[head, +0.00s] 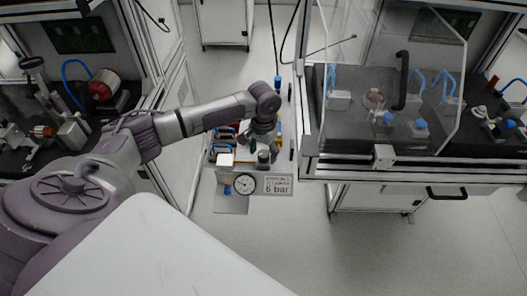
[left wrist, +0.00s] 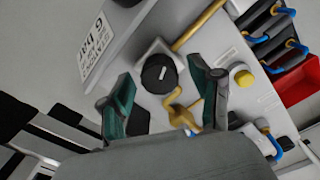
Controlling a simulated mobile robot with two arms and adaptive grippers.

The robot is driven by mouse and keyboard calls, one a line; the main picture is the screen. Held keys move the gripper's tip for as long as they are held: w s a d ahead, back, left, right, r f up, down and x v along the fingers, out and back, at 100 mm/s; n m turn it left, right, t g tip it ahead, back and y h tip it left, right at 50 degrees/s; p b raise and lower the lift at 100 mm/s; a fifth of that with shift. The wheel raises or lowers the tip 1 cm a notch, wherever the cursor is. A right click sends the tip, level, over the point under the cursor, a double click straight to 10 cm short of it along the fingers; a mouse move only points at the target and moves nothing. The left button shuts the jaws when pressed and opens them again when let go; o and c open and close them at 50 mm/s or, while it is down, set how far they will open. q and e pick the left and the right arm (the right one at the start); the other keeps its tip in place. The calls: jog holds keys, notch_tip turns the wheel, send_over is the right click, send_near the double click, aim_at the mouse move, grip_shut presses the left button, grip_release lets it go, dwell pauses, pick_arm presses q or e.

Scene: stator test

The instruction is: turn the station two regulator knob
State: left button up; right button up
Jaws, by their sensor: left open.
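The black regulator knob (left wrist: 158,74) sits on a light block on the panel, with a pale mark on its face. In the left wrist view it lies between the two green-padded fingers of my left gripper (left wrist: 160,68). The fingers are open and a gap shows on either side of the knob. In the head view my left gripper (head: 260,140) hangs over the panel, just behind a dark knob (head: 264,157). The panel carries a pressure gauge (head: 245,184) and a "6 bar" sign (head: 278,185). My right gripper is not in view.
Brass pipe (left wrist: 198,28), a yellow button (left wrist: 243,78) and a red bin (left wrist: 297,84) are close by on the panel. A glass-doored station (head: 390,90) stands right of the panel, another bench (head: 70,110) to the left. Floor in front is clear.

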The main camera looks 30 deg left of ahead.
pick_arm(q)
jog(key=c, duration=1.1)
jog(key=shift+r+m+p, duration=0.25)
jog(key=shift+m+p, duration=0.65)
jog(key=shift+p, duration=0.2)
jog(key=shift+c, duration=0.2)
jog(key=m+p, duration=0.4)
jog(key=m, duration=0.2)
jog(key=m+p, duration=0.1)
jog(key=m, duration=0.1)
jog(key=shift+f+m, duration=0.1)
jog(key=shift+m, duration=0.3)
jog(key=m, duration=0.3)
jog(key=shift+w+p, duration=0.1)
jog(key=shift+p, duration=0.25)
jog(key=shift+m, duration=1.5)
